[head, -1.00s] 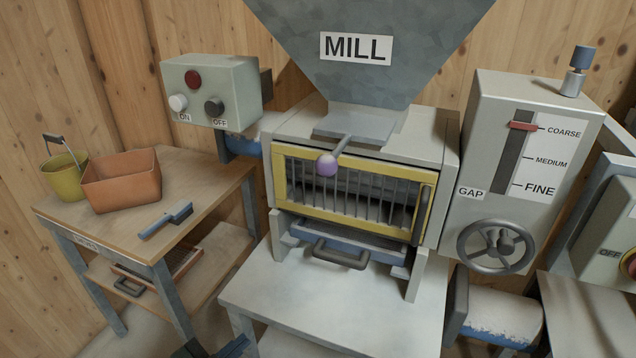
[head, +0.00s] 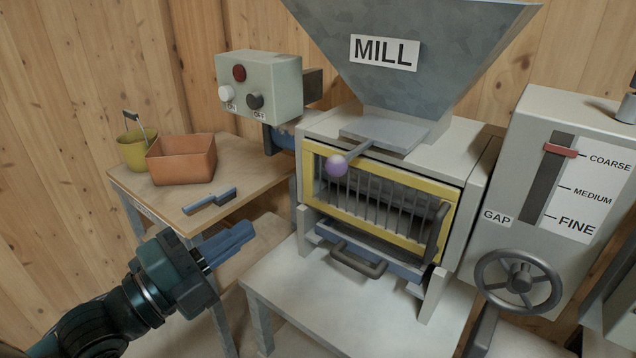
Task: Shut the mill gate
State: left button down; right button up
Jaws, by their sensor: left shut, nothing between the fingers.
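The mill gate is a flat grey slide plate (head: 385,133) under the hopper's throat. A rod runs forward from it to a purple ball knob (head: 336,166), which hangs in front of the upper edge of the yellow-framed grille (head: 405,231). The grey hopper (head: 425,88) labelled MILL stands above. My left gripper (head: 245,235) is at the lower left, in front of the wooden table and well short of the knob. Its blue fingers are shut with nothing between them. My right gripper is out of view.
An ON/OFF box (head: 283,88) stands behind. The gap handwheel (head: 518,282) is at right. A drawer handle (head: 355,261) juts out below the grille.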

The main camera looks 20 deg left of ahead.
aim_at(328, 172)
pick_arm(q)
jog(key=shift+r, duration=0.1)
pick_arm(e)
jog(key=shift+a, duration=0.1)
